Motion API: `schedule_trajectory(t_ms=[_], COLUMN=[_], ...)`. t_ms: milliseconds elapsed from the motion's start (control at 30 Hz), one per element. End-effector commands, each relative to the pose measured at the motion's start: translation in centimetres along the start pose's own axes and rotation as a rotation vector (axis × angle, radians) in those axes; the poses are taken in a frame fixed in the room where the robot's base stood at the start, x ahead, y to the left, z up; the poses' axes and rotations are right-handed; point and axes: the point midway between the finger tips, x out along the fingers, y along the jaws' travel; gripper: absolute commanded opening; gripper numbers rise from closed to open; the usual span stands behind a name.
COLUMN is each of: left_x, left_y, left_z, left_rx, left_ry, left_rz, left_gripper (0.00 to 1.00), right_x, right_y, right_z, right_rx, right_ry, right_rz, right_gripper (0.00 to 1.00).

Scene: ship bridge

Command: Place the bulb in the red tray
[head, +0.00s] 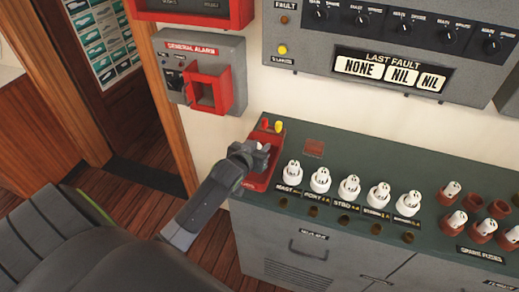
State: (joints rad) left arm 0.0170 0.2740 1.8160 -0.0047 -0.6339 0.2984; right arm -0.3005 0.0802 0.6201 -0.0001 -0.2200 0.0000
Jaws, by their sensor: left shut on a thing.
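The red tray (261,182) sits at the left end of the dark green counter top. A small yellow bulb-like piece and a red one show at its far end. My left gripper (261,148) is over the tray, its arm reaching in from below left. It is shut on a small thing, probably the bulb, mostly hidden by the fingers. I cannot tell whether the held thing touches the tray. My right gripper is not in view.
White fuses (349,188) stand in a labelled row right of the tray. Spare fuses in brown holders (453,221) are further right. A red alarm box (209,88) hangs on the wall behind the gripper. A dark seat (50,245) fills the lower left.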

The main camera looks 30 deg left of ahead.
Motion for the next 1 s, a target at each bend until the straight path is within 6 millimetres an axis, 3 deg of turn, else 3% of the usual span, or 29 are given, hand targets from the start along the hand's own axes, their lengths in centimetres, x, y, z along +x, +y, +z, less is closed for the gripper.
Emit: schedule_trajectory(t_ms=[133,500,533,667,1000], left_x=[0.5,0.6,0.6,0.6,0.5], left_y=[0.0,0.0,0.0,0.0,0.0], left_z=[1.3,1.7,1.7,1.6,1.4], left_rx=[0.000,0.001,0.001,0.001,0.001], left_ry=[0.000,0.001,0.001,0.001,0.002], left_rz=[0.001,0.000,0.000,0.000,0.001], left_gripper=[0.04,0.04,0.27,0.44,0.47], right_x=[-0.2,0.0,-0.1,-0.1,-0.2], right_y=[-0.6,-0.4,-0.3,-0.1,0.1], right_z=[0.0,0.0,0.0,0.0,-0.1], right_rx=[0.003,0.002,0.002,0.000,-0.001], right_ry=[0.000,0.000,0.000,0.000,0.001], right_rz=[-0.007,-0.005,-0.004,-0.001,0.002], right_gripper=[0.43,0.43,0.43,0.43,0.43])
